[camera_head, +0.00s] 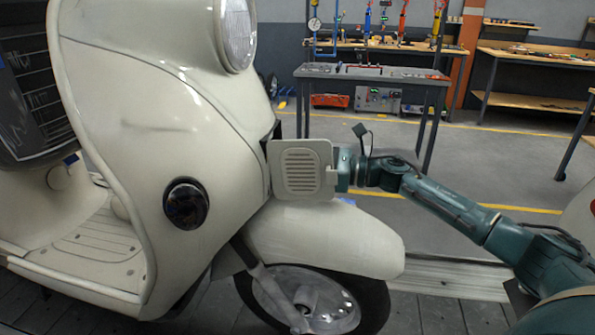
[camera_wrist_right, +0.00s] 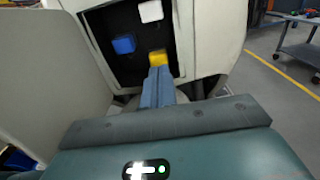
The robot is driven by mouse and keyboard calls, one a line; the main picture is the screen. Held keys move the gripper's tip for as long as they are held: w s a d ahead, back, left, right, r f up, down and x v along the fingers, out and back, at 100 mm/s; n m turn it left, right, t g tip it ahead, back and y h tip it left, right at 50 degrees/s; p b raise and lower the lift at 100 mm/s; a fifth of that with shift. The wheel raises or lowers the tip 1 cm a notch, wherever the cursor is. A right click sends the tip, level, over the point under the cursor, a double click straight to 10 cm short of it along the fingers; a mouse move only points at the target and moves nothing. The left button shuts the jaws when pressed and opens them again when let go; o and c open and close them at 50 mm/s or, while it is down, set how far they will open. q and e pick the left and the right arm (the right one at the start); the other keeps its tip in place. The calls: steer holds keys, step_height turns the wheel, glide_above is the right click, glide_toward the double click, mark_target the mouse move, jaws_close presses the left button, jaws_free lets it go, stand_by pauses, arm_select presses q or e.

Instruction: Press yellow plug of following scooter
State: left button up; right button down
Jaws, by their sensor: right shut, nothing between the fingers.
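A cream scooter (camera_head: 140,110) fills the left of the head view. A louvred cover flap (camera_head: 302,168) stands open at its front. In the right wrist view a dark recess (camera_wrist_right: 125,30) holds a white plug (camera_wrist_right: 150,11), a blue plug (camera_wrist_right: 124,44) and a yellow plug (camera_wrist_right: 158,58). My right gripper (camera_wrist_right: 158,71) is shut and empty, its fingertips right at the lower edge of the yellow plug. They look to be touching it, but the exact contact is hard to tell. In the head view the flap hides the fingers and the plugs. My left gripper is not in view.
The front fender (camera_head: 325,238) and wheel (camera_head: 310,300) lie below the flap. A metal workbench (camera_head: 375,72) stands behind on the grey floor. A cream shape (camera_head: 580,215) shows at the right edge. The floor between scooter and workbench is clear.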

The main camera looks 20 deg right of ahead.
steer(key=v, duration=0.3)
steer(key=b+v, duration=0.1)
steer(key=v, duration=0.1)
steer(key=shift+d+f, duration=0.1)
steer(key=shift+f, duration=0.25)
steer(key=b+v, duration=0.1)
steer(key=v, duration=0.4)
steer(key=shift+r, duration=0.15)
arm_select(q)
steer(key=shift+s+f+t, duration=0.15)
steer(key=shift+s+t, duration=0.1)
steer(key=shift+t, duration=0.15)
arm_select(e)
steer(key=shift+s+d+r, duration=0.1)
steer(key=shift+s+d, duration=0.05)
steer(key=shift+d, duration=0.05)
